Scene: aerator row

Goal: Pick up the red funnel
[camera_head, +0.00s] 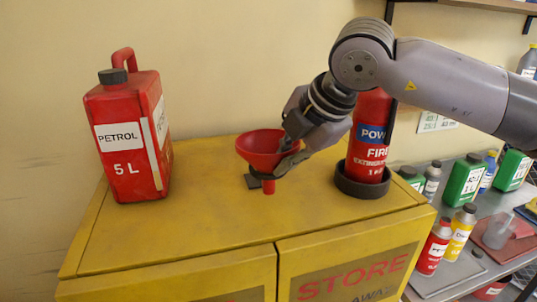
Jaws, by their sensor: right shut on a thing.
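The red funnel (258,147) is upright near the middle of the yellow cabinet's top, its wide mouth up and its spout down. My right gripper (284,155) reaches in from the right and is shut on the right side of the funnel's cone. Part of the cone is hidden behind the fingers. A small dark piece (252,181) shows beside the spout. I cannot tell whether the spout touches the cabinet top. My left gripper is not in view.
A red petrol can (127,135) stands left on the yellow cabinet (200,222). A red fire extinguisher (369,140) stands in a dark round base (361,184) at the right, close behind my arm. Grey shelves (447,275) with several bottles stand further right.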

